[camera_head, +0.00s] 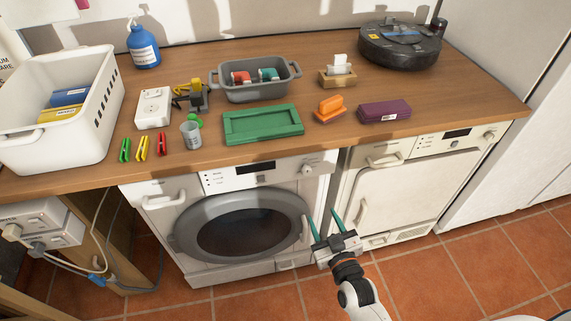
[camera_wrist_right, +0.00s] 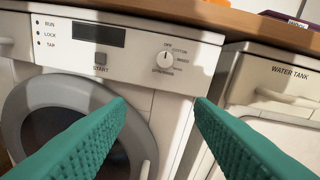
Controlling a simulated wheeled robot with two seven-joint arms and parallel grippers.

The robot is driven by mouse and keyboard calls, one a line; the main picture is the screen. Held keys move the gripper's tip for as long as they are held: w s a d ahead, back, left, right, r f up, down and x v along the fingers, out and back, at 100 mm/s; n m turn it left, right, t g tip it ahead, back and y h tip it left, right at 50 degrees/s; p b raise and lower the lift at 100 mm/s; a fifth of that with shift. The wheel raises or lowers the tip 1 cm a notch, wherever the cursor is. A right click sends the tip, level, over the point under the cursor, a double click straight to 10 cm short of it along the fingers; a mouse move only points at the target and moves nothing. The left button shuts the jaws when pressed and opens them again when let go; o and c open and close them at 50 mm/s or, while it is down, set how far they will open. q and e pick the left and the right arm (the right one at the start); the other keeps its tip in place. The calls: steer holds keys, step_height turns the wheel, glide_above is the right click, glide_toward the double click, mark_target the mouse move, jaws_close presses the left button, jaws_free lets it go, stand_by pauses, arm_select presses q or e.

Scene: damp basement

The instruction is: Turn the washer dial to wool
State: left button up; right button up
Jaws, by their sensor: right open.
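The white washer (camera_head: 160,216) with a grey round door stands under the left part of the counter. Its dial (camera_wrist_right: 166,59) is a small round knob at the right of the panel in the right wrist view, with labels around it, including one reading cotton; the others are too small to read surely. The dial also shows in the head view (camera_head: 307,169). My right gripper (camera_head: 322,223) is open and empty, in front of the washer's right side, below the dial and apart from it. Its green fingers frame the dial from below in the right wrist view. My left gripper is not in view.
A second machine (camera_head: 405,185) marked water tank stands right of the washer. The wooden counter (camera_head: 260,51) overhangs both and holds a white basket (camera_head: 40,144), a green tray (camera_head: 262,124) and a robot vacuum (camera_head: 400,45). The tiled floor in front is clear.

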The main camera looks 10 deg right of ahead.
mark_target(307, 173)
steer(key=shift+t, duration=0.4)
steer(key=w+r, duration=0.1)
steer(key=w, duration=0.2)
steer(key=w+r, duration=0.1)
steer(key=w, duration=0.3)
steer(key=w+a+r, duration=0.1)
steer(key=w, duration=0.3)
steer(key=shift+w, duration=0.9)
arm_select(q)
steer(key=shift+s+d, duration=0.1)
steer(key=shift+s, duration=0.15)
arm_select(e)
steer(key=c, duration=1)
